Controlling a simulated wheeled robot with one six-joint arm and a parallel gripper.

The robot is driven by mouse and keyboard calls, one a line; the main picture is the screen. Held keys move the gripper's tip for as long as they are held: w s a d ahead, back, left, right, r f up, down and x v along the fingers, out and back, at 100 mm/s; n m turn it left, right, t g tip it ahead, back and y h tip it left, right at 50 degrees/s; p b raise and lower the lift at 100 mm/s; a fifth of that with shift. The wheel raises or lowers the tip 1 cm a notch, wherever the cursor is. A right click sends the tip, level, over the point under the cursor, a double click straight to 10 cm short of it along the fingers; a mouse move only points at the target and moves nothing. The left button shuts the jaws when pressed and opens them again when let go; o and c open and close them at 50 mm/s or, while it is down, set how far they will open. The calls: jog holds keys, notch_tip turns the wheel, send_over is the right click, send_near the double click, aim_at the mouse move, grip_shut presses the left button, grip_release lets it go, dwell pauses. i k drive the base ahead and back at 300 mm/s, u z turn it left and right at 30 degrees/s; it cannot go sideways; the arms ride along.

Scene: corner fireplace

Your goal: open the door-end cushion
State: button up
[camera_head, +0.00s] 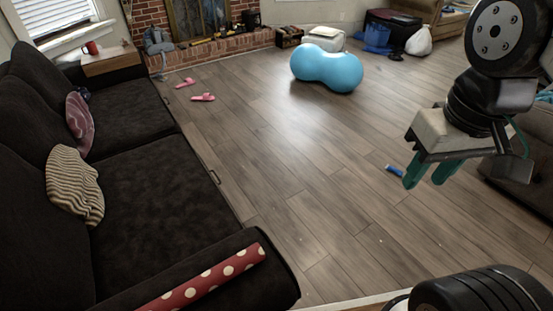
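A dark sofa (52,90) stands along the left side. Its far seat cushion (125,115) and near seat cushion (165,205) both lie flat. Small handle-like pieces show at their front edges, one on the far cushion (167,102) and one on the near cushion (214,177). No door is in view, so I cannot tell which cushion is the door-end one. My gripper (430,173) hangs at the right, above the floor and well away from the sofa. Its two green fingers are apart with nothing between them.
A red polka-dot roll (205,280) lies on the near armrest (262,275). A striped pillow (75,188) and a pink pillow (79,122) lean on the sofa back. Pink slippers (203,97), a blue peanut ball (327,68) and a small blue item (394,170) lie on the floor. The middle floor is clear.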

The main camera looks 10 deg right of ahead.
aim_at(167, 199)
jog(key=z, duration=1.05)
jog(key=i, duration=2.4)
jog(key=u, duration=2.8)
jog(key=k, duration=0.5)
jog(key=z, duration=0.85)
jog(key=i, duration=0.75)
jog(key=u, duration=0.7)
